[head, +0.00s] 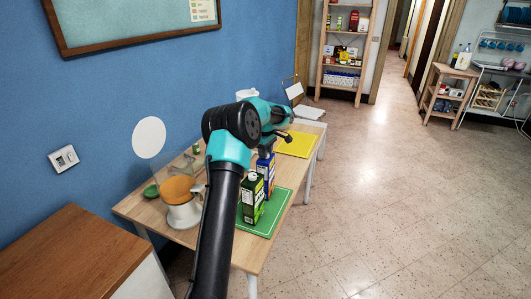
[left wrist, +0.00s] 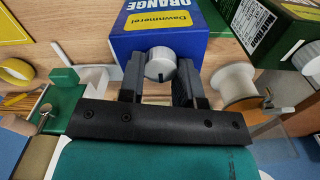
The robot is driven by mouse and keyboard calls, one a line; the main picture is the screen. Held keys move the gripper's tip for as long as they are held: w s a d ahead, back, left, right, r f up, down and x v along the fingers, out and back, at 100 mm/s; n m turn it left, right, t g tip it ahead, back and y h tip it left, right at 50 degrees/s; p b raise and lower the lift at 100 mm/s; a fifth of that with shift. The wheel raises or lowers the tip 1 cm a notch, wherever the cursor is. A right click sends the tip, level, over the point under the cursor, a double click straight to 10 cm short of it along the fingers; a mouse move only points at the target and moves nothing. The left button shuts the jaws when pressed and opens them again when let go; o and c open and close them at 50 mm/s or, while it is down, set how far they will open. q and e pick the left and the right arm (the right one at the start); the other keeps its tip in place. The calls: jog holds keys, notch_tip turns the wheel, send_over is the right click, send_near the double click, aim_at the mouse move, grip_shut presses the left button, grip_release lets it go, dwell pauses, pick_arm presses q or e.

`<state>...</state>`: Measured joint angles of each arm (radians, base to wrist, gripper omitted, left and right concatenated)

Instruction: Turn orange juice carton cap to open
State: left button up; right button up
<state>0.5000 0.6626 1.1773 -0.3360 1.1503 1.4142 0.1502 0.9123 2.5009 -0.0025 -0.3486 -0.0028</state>
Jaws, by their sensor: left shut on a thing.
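The orange juice carton is a blue box (left wrist: 165,25) marked ORANGE, with a yellow label, in the left wrist view. Its blue side shows in the head view (head: 266,167), standing on the table beside a green carton. The white ridged cap (left wrist: 160,64) lies between the two dark fingers of my left gripper (left wrist: 160,80), which is shut on it. In the head view my left gripper (head: 266,151) comes down over the carton's top, and the arm hides the cap there. My right gripper is in neither view.
The green carton (head: 252,197) stands close in front on a green mat (head: 263,222). A yellow mat (head: 298,145) lies behind. A white juicer-like object with an orange top (head: 182,195) stands left. A white spool-like object (left wrist: 232,82) shows near the gripper.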

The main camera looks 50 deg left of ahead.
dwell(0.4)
pick_arm(q)
jog(key=o, duration=0.9)
jog(key=shift+o, duration=0.2)
notch_tip(320, 180, up, 17)
jog(key=shift+r, duration=0.2)
